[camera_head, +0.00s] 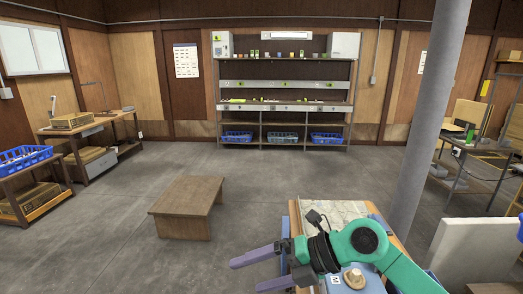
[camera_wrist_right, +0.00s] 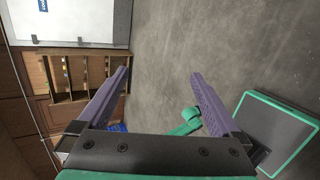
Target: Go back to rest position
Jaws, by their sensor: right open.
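My right gripper (camera_head: 245,275) reaches in from the lower right over the near end of a worktable. Its two purple fingers point left and stand apart with nothing between them. In the right wrist view the gripper (camera_wrist_right: 163,82) is also open, with bare grey floor and distant furniture beyond the fingers. A tan mushroom-like object (camera_head: 354,279) sits on a blue surface just below my right arm. The arm hides part of that tabletop. My left gripper does not show in the head view.
The worktable carries a pale patterned sheet (camera_head: 345,211). A grey pillar (camera_head: 429,115) stands close behind it. A low wooden table (camera_head: 188,196) stands to the left on open floor. A shelf rack with blue bins (camera_head: 327,138) is at the back wall.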

